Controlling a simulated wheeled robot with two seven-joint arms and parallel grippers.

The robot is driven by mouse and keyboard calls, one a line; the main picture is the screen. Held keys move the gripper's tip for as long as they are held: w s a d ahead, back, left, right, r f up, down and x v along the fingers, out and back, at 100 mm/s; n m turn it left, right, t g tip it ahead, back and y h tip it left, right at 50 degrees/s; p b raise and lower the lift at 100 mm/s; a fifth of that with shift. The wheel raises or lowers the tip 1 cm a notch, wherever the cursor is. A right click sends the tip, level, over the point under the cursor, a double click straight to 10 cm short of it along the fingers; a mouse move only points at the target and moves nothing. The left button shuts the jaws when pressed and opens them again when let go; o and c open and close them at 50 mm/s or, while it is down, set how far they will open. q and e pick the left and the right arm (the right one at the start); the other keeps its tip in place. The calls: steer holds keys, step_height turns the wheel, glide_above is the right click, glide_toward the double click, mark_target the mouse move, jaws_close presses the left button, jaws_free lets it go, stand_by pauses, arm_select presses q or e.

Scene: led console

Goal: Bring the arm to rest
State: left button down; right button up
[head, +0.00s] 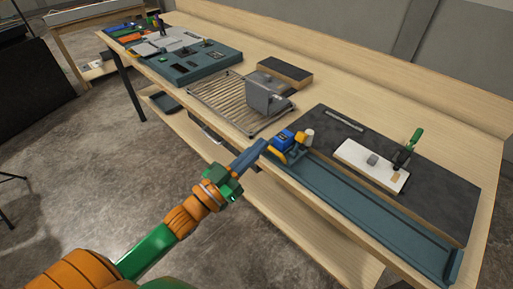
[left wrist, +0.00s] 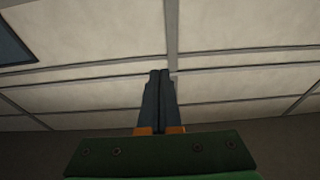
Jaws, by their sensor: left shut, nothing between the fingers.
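My left arm comes in from the lower left in the head view, in orange and green. My left gripper (head: 264,145) is shut and empty, with its dark blue fingers reaching to the front edge of the workbench (head: 345,240). In the left wrist view the two fingers (left wrist: 160,75) lie together and point up toward a pale panelled ceiling. A blue and yellow object (head: 284,139) shows just beyond the fingertips; I cannot tell whether they touch it. My right gripper is not in view.
A blue-grey tray (head: 370,215) runs along the bench front. A dark mat (head: 440,185) holds a white board (head: 365,160) and a green-handled tool (head: 414,137). A slatted rack (head: 215,95), grey device (head: 264,90) and teal panel (head: 185,75) stand farther left. Open floor lies left of the bench.

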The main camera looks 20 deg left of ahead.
arm_select(q)
steer(key=shift+w+f, duration=0.15)
steer(key=shift+w, duration=0.05)
steer(key=s+a+f+n+g+y, duration=0.1)
steer(key=s+a+f+g+y, duration=0.15)
steer(key=f, duration=0.85)
steer(key=s+a+f+n+g+y, duration=0.1)
steer(key=s+f+g+y, duration=0.15)
steer(key=f, duration=0.75)
steer(key=s+a+f+n+g+y, duration=0.15)
steer(key=f+g, duration=0.25)
steer(key=f, duration=0.7)
steer(key=s+d+f+m+g, duration=0.1)
steer(key=s+f+g, duration=0.3)
steer(key=s+f, duration=0.4)
steer(key=s+d+f+m+g, duration=0.1)
steer(key=s+f+g, duration=0.4)
steer(key=s, duration=1.3)
step_height(320, 180, down, 3)
steer(key=shift+s+d+f+g+y, duration=0.25)
steer(key=shift+d+g+y, duration=0.1)
steer(key=shift+d, duration=0.35)
